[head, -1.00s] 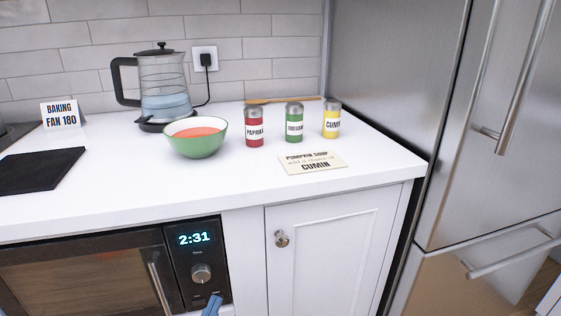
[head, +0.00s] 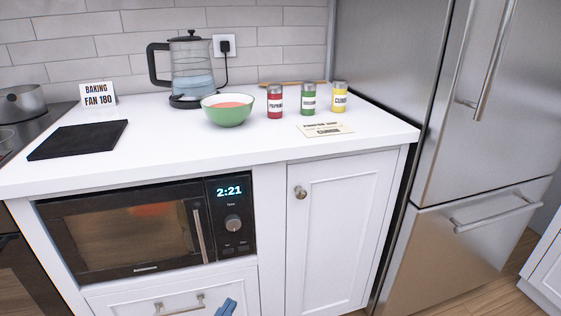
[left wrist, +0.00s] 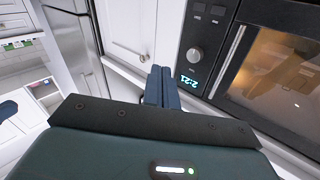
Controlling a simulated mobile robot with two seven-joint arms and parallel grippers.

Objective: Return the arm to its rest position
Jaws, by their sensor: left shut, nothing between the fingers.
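My left gripper (head: 227,308) shows at the bottom edge of the head view, in front of the white drawer front below the microwave. Only its blue fingertips are in that view. In the left wrist view its two blue fingers (left wrist: 162,88) lie together, shut with nothing between them. They point toward the cabinet front beside the microwave's control panel.
The built-in microwave (head: 130,232) shows 2:21 and has an orange shape behind its door glass. The counter (head: 180,135) above holds a kettle (head: 193,78), a green bowl (head: 228,117), spice jars (head: 309,98) and a black mat (head: 80,139). A steel fridge (head: 440,110) stands right.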

